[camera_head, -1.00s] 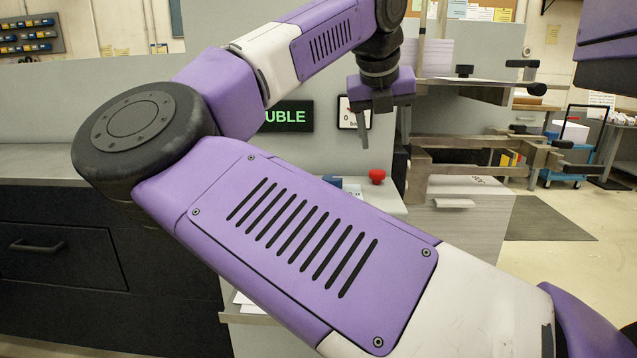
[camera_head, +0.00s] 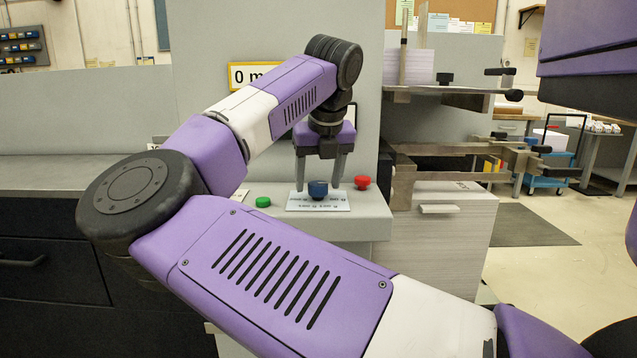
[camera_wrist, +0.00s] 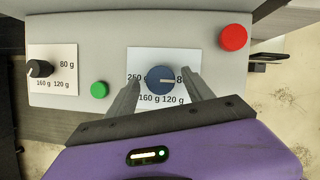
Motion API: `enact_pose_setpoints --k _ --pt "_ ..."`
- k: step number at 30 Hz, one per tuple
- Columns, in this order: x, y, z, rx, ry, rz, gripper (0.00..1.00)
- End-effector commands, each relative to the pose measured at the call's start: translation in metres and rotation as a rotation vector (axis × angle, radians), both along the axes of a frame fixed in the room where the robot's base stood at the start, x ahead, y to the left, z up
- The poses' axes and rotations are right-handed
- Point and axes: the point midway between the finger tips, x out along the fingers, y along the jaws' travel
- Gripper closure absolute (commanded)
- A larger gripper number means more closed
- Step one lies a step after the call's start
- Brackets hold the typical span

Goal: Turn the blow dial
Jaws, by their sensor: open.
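A blue dial (camera_head: 317,190) stands on a white scale plate (camera_head: 335,205) on the grey panel. In the wrist view the blue dial (camera_wrist: 160,79) has a pale mark pointing right toward the partly covered 80 figure; 250, 160 and 120 g also show. A smaller black dial (camera_wrist: 40,68) is on another plate at the left. No label tells me which is the blow dial. My gripper (camera_head: 318,186) is open and points down over the blue dial, one finger on either side. Contact with it cannot be told.
A green button (camera_head: 263,202) sits left of the blue dial and a red button (camera_head: 362,182) to its right. Metal bars (camera_head: 470,155) extend at the right.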

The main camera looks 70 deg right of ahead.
Motion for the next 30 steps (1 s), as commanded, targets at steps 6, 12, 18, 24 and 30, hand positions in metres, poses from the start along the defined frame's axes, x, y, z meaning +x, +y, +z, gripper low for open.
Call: enact_pose_setpoints --k 6,12,18,24,30 --pt "0.0006 -0.0011 -0.0024 0.000 0.000 -0.001 0.40" --pt "0.0006 -0.0009 -0.0024 0.000 0.000 -0.001 0.61" --pt "0.0005 -0.0008 -0.0023 0.000 0.000 -0.001 1.00" --pt "0.0009 -0.0005 -0.0020 0.001 -0.001 -0.013 1.00" --pt "0.0015 0.0000 -0.0012 0.002 -0.001 -0.077 1.00"
